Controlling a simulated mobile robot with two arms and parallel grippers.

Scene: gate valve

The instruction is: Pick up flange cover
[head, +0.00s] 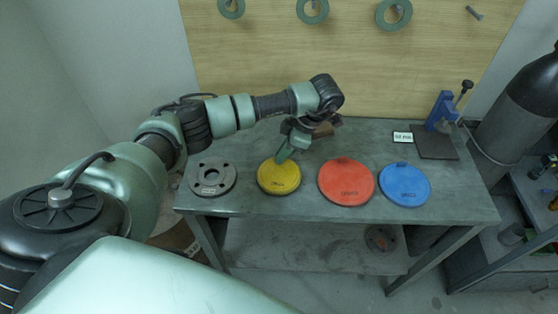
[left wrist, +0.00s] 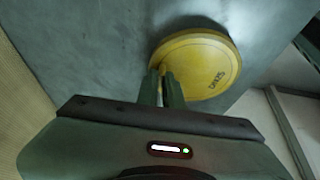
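A yellow flange cover (head: 279,177) lies flat at the left-middle of the grey-green table, with dark lettering on its face. It also shows in the left wrist view (left wrist: 200,62). A red cover (head: 346,183) and a blue cover (head: 404,185) lie to its right, each with a small tab at its far edge. My left gripper (head: 283,157) is at the far edge of the yellow cover. In the left wrist view its fingers (left wrist: 165,85) are close together around the cover's rim tab, which they mostly hide. My right gripper is not in view.
A dark grey flange ring (head: 212,178) lies left of the yellow cover. A blue vise-like tool (head: 441,112) and a small white sign (head: 402,137) stand at the back right. A wooden board with green rings rises behind the table (head: 470,207). A dark gas cylinder (head: 520,110) stands at right.

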